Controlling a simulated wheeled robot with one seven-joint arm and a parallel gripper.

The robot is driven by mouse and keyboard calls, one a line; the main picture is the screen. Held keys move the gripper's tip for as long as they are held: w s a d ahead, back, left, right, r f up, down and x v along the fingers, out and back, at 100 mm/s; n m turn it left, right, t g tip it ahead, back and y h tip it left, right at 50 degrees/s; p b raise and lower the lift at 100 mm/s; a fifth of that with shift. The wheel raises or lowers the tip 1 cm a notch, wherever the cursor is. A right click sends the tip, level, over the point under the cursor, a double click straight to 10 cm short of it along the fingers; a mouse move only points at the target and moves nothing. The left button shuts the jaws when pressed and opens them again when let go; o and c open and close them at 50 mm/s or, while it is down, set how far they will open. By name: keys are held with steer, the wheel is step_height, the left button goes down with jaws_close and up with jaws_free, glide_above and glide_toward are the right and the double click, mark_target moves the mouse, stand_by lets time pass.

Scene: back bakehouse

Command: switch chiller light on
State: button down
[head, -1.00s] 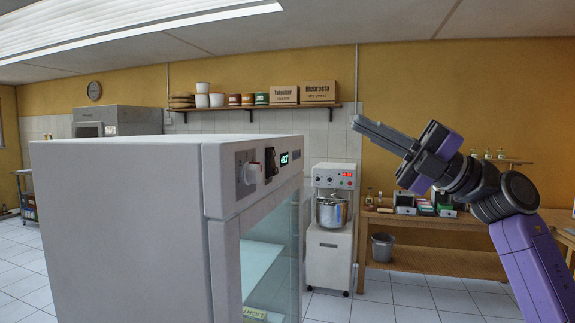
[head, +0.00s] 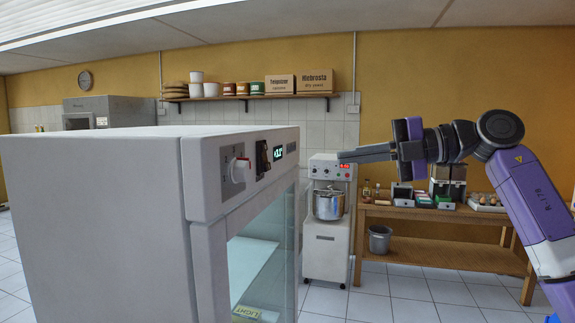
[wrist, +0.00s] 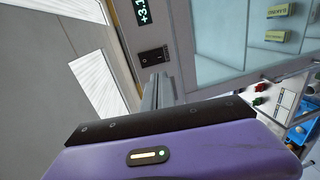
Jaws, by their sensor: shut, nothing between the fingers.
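The white chiller (head: 95,190) fills the left of the head view. In the wrist view the rocker switch (wrist: 154,56) is just beyond my fingertips, beside the display (wrist: 144,12). My gripper (head: 340,157) is shut and empty, level, and points left toward the panel, with a gap between. Its fingers also show in the wrist view (wrist: 158,80).
A mixer (head: 328,195) stands behind, right of the chiller. A wooden bench (head: 440,215) with small items runs along the back wall, with a bucket (head: 380,240) near it. A shelf (head: 250,97) holds tubs and boxes. Tiled floor is open at the front right.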

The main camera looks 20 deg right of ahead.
steer(key=p, duration=0.4)
glide_toward(269, 167)
steer(key=x, duration=0.5)
steer(key=shift+w+a+r, duration=0.1)
steer(key=shift+a, duration=0.15)
steer(key=shift+w+a+f, duration=0.25)
steer(key=shift+w+a, duration=0.15)
steer(key=shift+a, duration=0.1)
steer(key=shift+a+f, duration=0.2)
steer(key=shift+f, duration=0.1)
steer(key=shift+w+a+r+t+y+b, duration=0.1)
steer(key=shift+w+t+y+b, duration=0.05)
steer(key=shift+t+y+b, duration=0.2)
